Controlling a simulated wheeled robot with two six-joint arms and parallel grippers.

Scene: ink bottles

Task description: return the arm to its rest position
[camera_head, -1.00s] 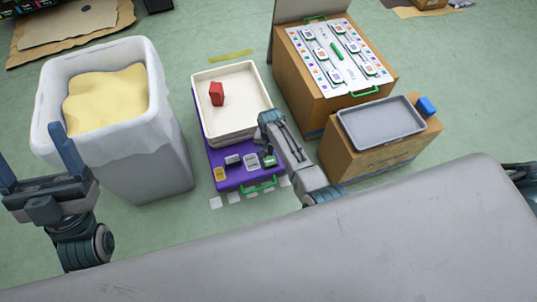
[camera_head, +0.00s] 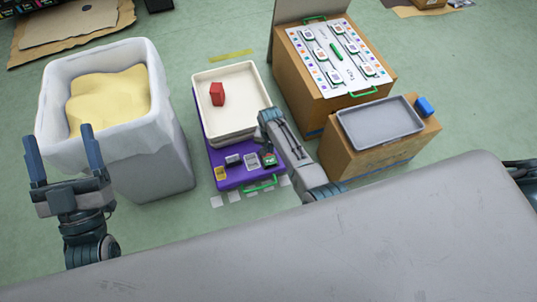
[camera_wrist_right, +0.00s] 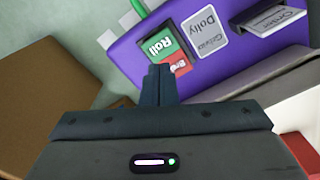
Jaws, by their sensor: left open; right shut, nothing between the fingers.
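My left gripper (camera_head: 63,160) is open and empty at the left of the head view, its two fingers pointing up in front of the white bin. My right gripper (camera_head: 268,118) is at the middle, above the near right corner of the cream tray. In the right wrist view its fingers (camera_wrist_right: 157,75) are closed together with nothing between them. Below it is the purple platform (camera_head: 229,176) with several small labelled cards, among them a green card (camera_wrist_right: 161,46) and a grey card (camera_wrist_right: 207,35).
The white bin (camera_head: 150,160) with yellow contents stands at the left. A red block (camera_head: 217,93) sits in the cream tray (camera_head: 250,120). At the right are a box with a patterned board (camera_head: 337,50), a grey tray (camera_head: 380,122) and a blue block (camera_head: 425,107).

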